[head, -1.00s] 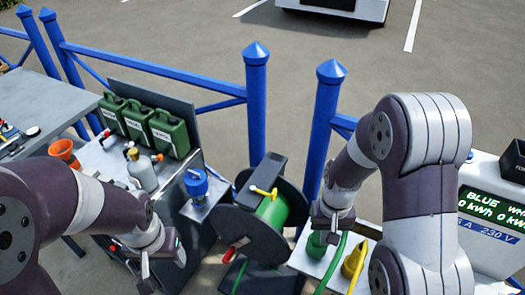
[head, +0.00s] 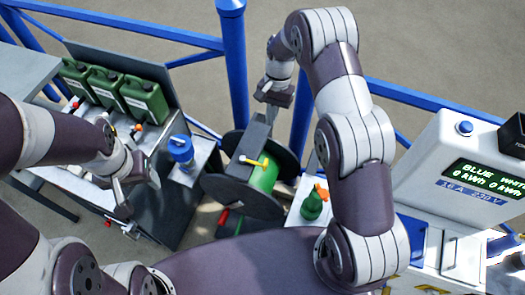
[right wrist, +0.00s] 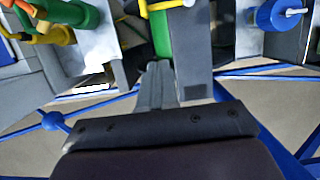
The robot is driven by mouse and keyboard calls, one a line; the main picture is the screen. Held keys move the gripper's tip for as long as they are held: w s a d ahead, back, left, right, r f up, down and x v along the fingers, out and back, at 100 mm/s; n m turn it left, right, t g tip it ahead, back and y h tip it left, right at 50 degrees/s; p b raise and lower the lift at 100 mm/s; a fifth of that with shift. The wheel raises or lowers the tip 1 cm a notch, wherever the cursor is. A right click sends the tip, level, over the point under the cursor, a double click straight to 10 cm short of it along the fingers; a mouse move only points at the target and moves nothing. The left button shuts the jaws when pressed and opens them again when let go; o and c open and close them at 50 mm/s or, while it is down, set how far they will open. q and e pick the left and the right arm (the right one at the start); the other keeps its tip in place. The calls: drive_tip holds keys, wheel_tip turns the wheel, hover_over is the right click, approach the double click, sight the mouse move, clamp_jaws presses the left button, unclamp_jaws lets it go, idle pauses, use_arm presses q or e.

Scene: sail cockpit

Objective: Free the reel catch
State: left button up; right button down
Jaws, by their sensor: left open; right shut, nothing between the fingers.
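The cable reel has dark round flanges (head: 235,195) and a green drum (head: 265,178). A yellow catch lever (head: 252,161) with a pale tip lies across its top, by a dark bar (head: 254,138). My right gripper (head: 268,112) is shut and empty, above the far end of that bar and apart from the lever. In the right wrist view its closed fingers (right wrist: 157,75) point toward the reel, and the yellow lever (right wrist: 165,5) is cut by the top edge. My left gripper (head: 136,198) is open and empty beside the grey cart, left of the reel.
A blue-capped fitting (head: 181,150) stands left of the reel. A green plug (head: 312,205) with an orange top stands on a white shelf at right. Green cans (head: 145,98) sit on the cart. Blue railing posts (head: 233,70) rise behind. A charging post (head: 450,170) stands at far right.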

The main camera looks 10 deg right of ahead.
sight(253, 161)
drive_tip(key=s+a+f+b, duration=0.2)
drive_tip(key=s+f, duration=0.3)
drive_tip(key=f, duration=0.5)
drive_tip(key=shift+s+a, duration=0.2)
drive_tip(key=shift+a, duration=0.7)
drive_tip(key=shift+f, duration=0.1)
